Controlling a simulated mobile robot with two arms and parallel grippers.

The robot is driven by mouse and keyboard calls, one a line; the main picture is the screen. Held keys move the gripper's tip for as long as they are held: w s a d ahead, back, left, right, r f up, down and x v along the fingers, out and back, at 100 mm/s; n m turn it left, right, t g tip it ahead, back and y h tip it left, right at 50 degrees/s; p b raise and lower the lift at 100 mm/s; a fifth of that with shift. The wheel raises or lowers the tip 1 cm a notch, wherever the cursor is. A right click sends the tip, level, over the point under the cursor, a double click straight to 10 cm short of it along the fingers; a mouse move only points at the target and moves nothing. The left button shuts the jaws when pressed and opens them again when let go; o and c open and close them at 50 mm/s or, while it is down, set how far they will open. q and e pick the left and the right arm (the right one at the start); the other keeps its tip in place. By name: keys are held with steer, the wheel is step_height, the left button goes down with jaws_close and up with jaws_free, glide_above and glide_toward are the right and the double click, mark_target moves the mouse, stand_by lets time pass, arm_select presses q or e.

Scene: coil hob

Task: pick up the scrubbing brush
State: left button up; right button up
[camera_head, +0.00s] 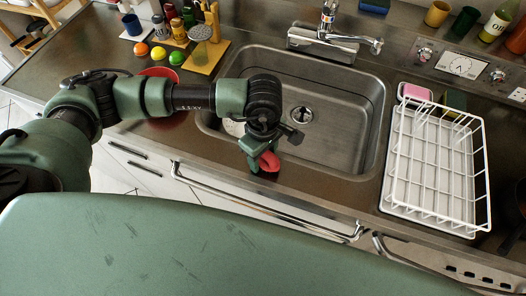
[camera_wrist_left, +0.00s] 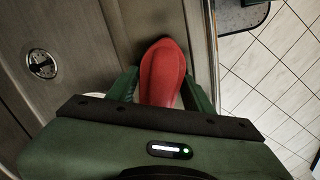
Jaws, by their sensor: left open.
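A red, rounded object that looks like the scrubbing brush (camera_head: 269,161) is at the front edge of the sink, below my left gripper (camera_head: 262,166). In the left wrist view the brush (camera_wrist_left: 162,72) extends up from between the fingers of my left gripper (camera_wrist_left: 163,92), which are apart on either side of it. The gripper is open, and I cannot tell whether a finger touches the brush. The gripper body hides the near part of the brush. My right gripper is not in view.
The steel sink (camera_head: 335,125) lies behind and right of the gripper. A red plate (camera_head: 158,73), fruit and jars are at the left. The tap (camera_head: 325,38) is at the back.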

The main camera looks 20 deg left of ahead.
arm_select(q)
steer(key=c, duration=1.1)
steer(key=shift+r, duration=0.1)
steer(key=shift+r, duration=0.3)
step_height(320, 180, up, 19)
steer(key=b, duration=0.5)
steer(key=shift+r, duration=0.1)
steer(key=o, duration=0.6)
steer(key=shift+c, duration=0.2)
steer(key=c, duration=0.3)
